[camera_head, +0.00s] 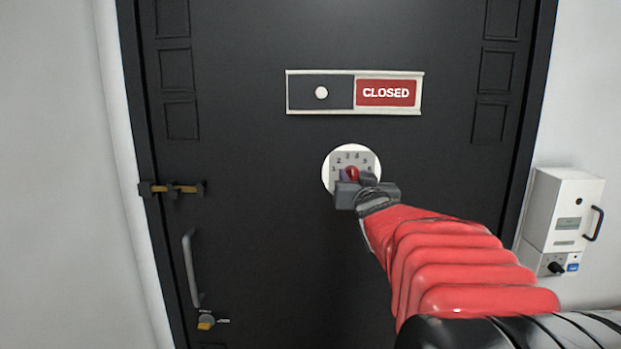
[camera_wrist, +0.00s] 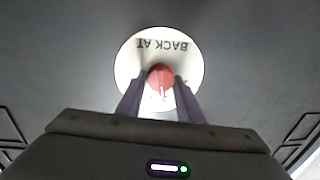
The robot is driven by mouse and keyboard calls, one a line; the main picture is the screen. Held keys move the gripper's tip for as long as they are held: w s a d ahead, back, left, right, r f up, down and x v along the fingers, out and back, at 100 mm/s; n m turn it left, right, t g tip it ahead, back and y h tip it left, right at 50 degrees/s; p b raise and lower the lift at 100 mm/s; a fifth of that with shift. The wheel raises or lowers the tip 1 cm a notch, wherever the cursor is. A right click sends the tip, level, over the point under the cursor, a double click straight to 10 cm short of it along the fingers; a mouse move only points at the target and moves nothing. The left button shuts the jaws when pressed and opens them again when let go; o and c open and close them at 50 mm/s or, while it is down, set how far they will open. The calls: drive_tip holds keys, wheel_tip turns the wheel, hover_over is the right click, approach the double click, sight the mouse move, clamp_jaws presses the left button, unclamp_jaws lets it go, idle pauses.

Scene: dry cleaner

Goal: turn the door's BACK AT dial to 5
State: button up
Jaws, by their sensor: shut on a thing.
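The BACK AT dial is a white round plate (camera_head: 331,164) on the dark door (camera_head: 250,240), below the sign. The words BACK AT show upside down on the plate (camera_wrist: 133,62) in the wrist view. The knob's pointer and the lower part of the dial are hidden, so I cannot tell its setting.
A sliding sign (camera_head: 386,92) reading CLOSED is above the dial. A latch (camera_head: 175,188), a door handle (camera_head: 190,270) and a lock (camera_head: 207,320) are on the door's left side. A white box (camera_head: 565,210) with a black handle is on the right wall.

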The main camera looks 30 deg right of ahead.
drive_tip(key=m, duration=0.5)
drive_tip(key=shift+f, duration=0.15)
drive_tip(key=m, duration=0.5)
drive_tip(key=shift+f+m+h, duration=0.1)
drive_tip(key=shift+m+h, duration=0.2)
drive_tip(key=shift+h, duration=0.1)
drive_tip(key=shift+d, duration=0.1)
drive_tip(key=o, duration=1.1)
drive_tip(key=shift+c, duration=0.2)
